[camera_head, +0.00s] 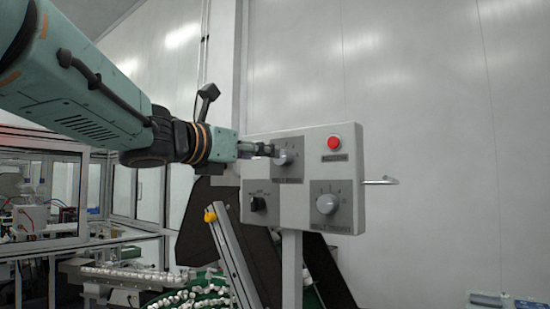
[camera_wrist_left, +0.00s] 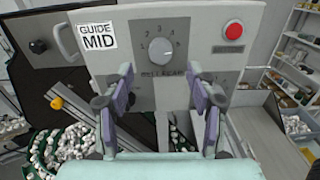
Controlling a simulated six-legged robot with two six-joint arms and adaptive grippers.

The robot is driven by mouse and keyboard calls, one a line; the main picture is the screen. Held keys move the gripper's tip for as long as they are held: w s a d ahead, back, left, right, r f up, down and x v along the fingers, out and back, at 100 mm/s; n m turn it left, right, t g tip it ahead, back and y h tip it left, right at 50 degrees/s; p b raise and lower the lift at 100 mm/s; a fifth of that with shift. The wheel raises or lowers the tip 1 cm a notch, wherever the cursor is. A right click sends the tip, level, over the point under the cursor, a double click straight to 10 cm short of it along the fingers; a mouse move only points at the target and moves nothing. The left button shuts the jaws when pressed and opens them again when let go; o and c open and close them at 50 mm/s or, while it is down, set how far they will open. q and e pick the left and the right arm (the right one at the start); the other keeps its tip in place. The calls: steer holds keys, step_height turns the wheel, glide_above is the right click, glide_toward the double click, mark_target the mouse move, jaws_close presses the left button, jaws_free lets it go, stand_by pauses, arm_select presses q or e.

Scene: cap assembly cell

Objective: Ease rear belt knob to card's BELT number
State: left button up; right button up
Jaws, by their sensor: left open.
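The grey control panel (camera_head: 305,212) carries a pale round knob (camera_head: 282,158) at its upper left, with a dark dial plate behind it. In the left wrist view the same knob (camera_wrist_left: 160,50) has numbers around it and a label below, too blurred to read surely. Its pointer setting is unclear. My left gripper (camera_head: 267,151) is at this knob in the head view. In the left wrist view the gripper (camera_wrist_left: 160,84) is open, its fingers apart on either side below the knob, with nothing between them. A white card (camera_wrist_left: 97,36) reads GUIDE MID; no BELT number shows.
A second pale knob (camera_head: 326,203), a black switch (camera_head: 258,204) and a red button (camera_head: 334,142) are on the panel. A metal handle (camera_head: 380,181) juts from its right side. White caps (camera_head: 195,294) lie on a green conveyor below. A shelf (camera_wrist_left: 300,50) stands at right.

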mark_target(283, 158)
arm_select(q)
steer(key=p+x, duration=0.2)
steer(key=x, duration=0.4)
steer(key=shift+w+d+f, duration=0.25)
steer(key=shift+w, duration=0.05)
steer(key=shift+c, duration=0.2)
steer(key=shift+w+d, duration=0.1)
steer(key=shift+c, duration=1.4)
steer(key=shift+r, duration=0.1)
steer(key=c, duration=0.8)
steer(key=shift+c, duration=0.2)
arm_select(e)
steer(key=shift+w+r, duration=0.1)
steer(key=shift+r, duration=0.55)
